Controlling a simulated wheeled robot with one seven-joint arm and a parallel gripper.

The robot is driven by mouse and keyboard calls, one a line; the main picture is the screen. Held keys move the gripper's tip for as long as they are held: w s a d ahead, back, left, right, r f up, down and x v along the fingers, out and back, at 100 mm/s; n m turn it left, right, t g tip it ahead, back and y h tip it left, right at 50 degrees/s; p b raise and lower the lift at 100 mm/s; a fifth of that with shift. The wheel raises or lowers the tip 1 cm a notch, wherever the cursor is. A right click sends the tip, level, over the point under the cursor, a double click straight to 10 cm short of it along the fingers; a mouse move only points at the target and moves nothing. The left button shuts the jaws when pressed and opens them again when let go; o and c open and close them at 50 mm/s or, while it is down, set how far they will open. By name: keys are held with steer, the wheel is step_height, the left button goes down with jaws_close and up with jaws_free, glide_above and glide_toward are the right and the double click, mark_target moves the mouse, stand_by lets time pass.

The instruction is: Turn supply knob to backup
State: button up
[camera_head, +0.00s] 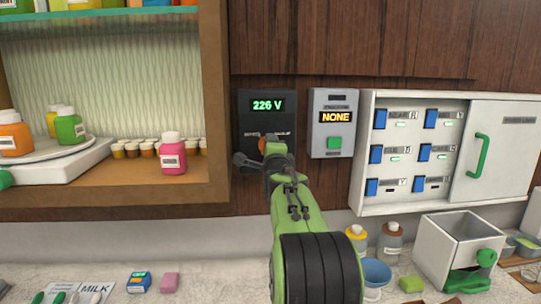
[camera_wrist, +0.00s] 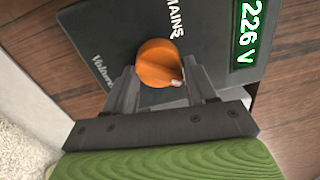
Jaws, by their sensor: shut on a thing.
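The supply knob (camera_wrist: 155,60) is orange and round, on a dark panel, with a white mark at its lower right in the wrist view. The word MAINS (camera_wrist: 172,14) is printed above it there, on the side away from the mark. My gripper (camera_wrist: 161,80) is shut on the knob, one finger on each side. The green display (camera_wrist: 249,34) reads 226 V. In the head view the dark supply panel (camera_head: 246,121) hangs on the wood wall, and my gripper (camera_head: 262,160) covers most of its lower part. The knob's backup label is largely hidden.
Right of the panel is a grey box (camera_head: 333,97) with NONE lit and a green button. Beyond it is a white switch cabinet (camera_head: 408,199) with blue switches. A wooden shelf (camera_head: 110,200) with jars stands close on the left. Bottles and bowls crowd the counter below.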

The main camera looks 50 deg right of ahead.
steer(key=shift+f+m, duration=0.25)
steer(key=shift+m, duration=0.35)
steer(key=o, duration=1)
steer(key=shift+r, duration=0.1)
steer(key=b+v, duration=0.3)
steer(key=v, duration=1.2)
steer(key=shift+s+a+b, duration=0.2)
steer(key=shift+a+b, duration=0.05)
steer(key=shift+b, duration=0.15)
